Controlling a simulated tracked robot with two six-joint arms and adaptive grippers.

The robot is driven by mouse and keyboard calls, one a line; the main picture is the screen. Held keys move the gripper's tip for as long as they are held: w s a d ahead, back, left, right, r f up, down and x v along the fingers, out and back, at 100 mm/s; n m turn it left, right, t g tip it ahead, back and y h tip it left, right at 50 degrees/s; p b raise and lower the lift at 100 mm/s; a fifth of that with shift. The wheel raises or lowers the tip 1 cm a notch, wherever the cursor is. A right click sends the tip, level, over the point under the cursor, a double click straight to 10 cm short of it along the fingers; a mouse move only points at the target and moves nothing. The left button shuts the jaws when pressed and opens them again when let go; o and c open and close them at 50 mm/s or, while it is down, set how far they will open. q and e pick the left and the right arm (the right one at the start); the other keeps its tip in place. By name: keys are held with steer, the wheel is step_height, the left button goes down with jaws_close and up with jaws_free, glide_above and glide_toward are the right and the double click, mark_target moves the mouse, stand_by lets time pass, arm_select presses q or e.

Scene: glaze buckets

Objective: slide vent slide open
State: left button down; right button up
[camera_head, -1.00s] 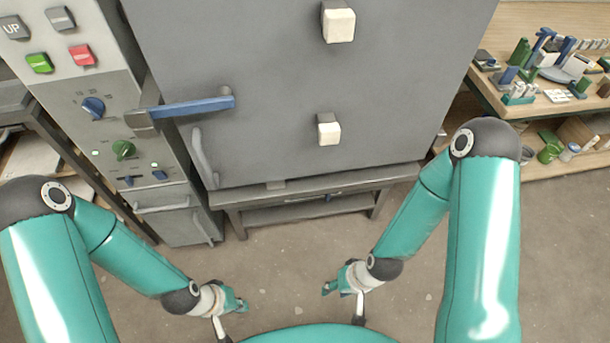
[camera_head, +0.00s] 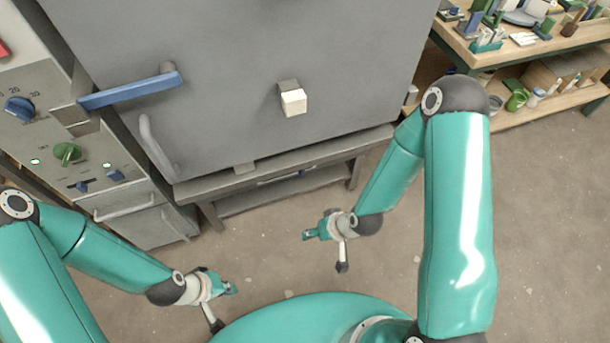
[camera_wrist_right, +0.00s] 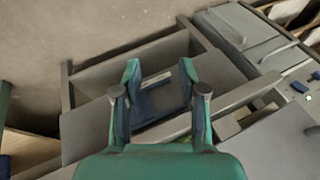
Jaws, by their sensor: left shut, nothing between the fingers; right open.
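My left gripper (camera_head: 232,288) is shut and empty, low over the floor at lower left.
The kiln door has a blue lever (camera_head: 130,90), a grey handle (camera_head: 155,145) and a white-ended block (camera_head: 293,102). A control panel (camera_head: 40,125) with knobs and sliders stands left. A wooden shelf unit (camera_head: 545,112) is at right. Open floor (camera_head: 540,230) lies at right.

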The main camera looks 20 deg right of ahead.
steer(key=w+d+f+n+t+y+b, duration=0.7)
steer(key=w+d+f+t+b, duration=0.6)
steer(key=b, duration=1.6)
steer(key=w+a+b, duration=0.1)
steer(key=w+a, duration=0.1)
steer(key=w, duration=0.3)
steer(key=w+a+g+b, duration=0.1)
steer(key=w+a, duration=0.2)
steer(key=w, duration=0.2)
steer(key=w+a+n+g+b, duration=0.1)
steer(key=w+a, duration=0.2)
steer(key=w, duration=0.2)
steer(key=shift+w+f+h+b, duration=0.3)
steer(key=shift+f, duration=0.1)
jaws_close()
